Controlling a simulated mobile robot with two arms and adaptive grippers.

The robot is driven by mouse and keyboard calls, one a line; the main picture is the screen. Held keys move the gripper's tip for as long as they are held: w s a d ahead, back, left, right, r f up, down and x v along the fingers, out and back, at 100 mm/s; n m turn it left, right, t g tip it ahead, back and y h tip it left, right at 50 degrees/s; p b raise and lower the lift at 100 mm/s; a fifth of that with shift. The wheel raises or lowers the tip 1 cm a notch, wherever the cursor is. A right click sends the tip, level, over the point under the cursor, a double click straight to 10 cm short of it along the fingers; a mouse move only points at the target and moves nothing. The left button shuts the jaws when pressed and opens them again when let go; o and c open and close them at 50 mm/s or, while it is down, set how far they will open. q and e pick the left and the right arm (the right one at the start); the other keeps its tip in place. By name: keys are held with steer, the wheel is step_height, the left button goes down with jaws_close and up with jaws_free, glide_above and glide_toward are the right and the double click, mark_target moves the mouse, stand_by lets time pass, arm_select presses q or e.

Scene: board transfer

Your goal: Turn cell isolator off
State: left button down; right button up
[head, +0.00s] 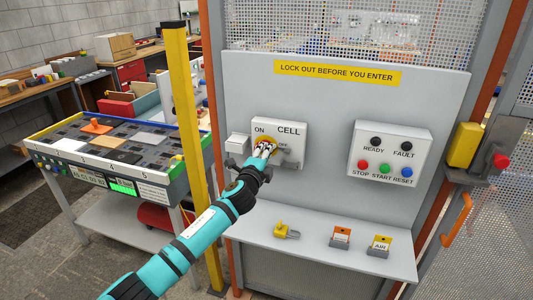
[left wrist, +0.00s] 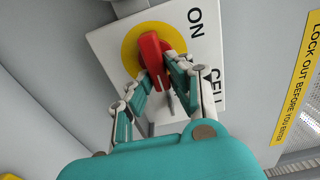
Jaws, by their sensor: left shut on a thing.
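The cell isolator is a white box (head: 293,132) marked ON, CELL and OFF, fixed to the grey panel. It has a yellow disc (left wrist: 136,48) with a red rotary handle (left wrist: 153,56) at its middle. My left gripper (head: 264,149) is at the box and its fingers are closed on the two sides of the handle. In the left wrist view, the gripper (left wrist: 165,78) covers the handle's lower end. The handle lies roughly along the line of the CELL lettering; which mark it points to is hard to tell. My right gripper is not in view.
A shelf (head: 310,247) below carries a yellow padlock (head: 287,232) and two tags (head: 340,237). A button box (head: 390,153) is to the right. A yellow post (head: 190,130) stands left of the panel, beside a parts table (head: 110,145). An orange handle (head: 456,221) is at far right.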

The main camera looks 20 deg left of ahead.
arm_select(q)
steer(key=c, duration=1.2)
jaws_free()
steer(key=shift+c, duration=0.2)
steer(key=s, duration=1.2)
steer(key=shift+a, duration=0.2)
